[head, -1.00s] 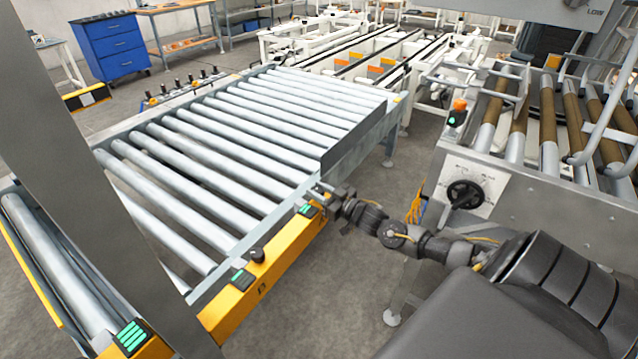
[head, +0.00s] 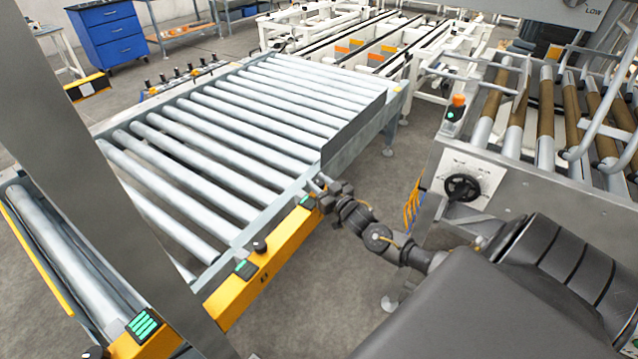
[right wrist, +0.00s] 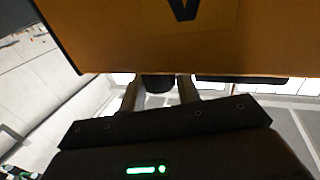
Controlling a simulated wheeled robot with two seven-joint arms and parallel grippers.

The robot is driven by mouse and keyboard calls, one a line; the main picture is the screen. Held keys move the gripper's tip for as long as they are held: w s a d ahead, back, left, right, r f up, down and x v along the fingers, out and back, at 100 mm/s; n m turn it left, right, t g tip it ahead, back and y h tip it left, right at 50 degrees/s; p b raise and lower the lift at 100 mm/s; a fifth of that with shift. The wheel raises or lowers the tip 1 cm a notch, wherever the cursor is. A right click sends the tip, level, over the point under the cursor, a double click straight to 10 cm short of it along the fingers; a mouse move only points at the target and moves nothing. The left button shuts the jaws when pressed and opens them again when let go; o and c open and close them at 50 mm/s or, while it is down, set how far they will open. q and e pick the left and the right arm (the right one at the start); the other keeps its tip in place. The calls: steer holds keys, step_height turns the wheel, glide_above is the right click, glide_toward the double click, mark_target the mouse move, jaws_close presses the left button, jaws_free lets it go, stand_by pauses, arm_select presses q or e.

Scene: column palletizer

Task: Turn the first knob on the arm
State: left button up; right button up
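The yellow arm (head: 270,262) runs along the near side of the roller conveyor, with green-lit panels on it. A black knob (head: 259,247) stands midway along it; another dark knob (head: 92,353) shows at the bottom left. My right gripper (head: 318,184) is at the arm's far right end, beside a green panel (head: 307,201). In the right wrist view, its two fingers stand apart on either side of a dark round knob (right wrist: 158,83) by the yellow arm's edge (right wrist: 170,55). Whether they touch it is unclear. My left gripper is not in view.
The roller conveyor (head: 215,125) lies behind the yellow arm. To the right stands a grey machine with a black handwheel (head: 463,188) and an orange-topped button box (head: 456,108). Open floor (head: 330,290) lies between arm and machine.

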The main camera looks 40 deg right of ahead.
steer(key=o, duration=0.3)
steer(key=shift+o, duration=0.2)
steer(key=shift+s, duration=0.1)
steer(key=shift+s+f, duration=0.1)
steer(key=shift+s, duration=0.25)
steer(key=s+b, duration=0.1)
steer(key=s, duration=0.9)
steer(key=shift+a, duration=0.3)
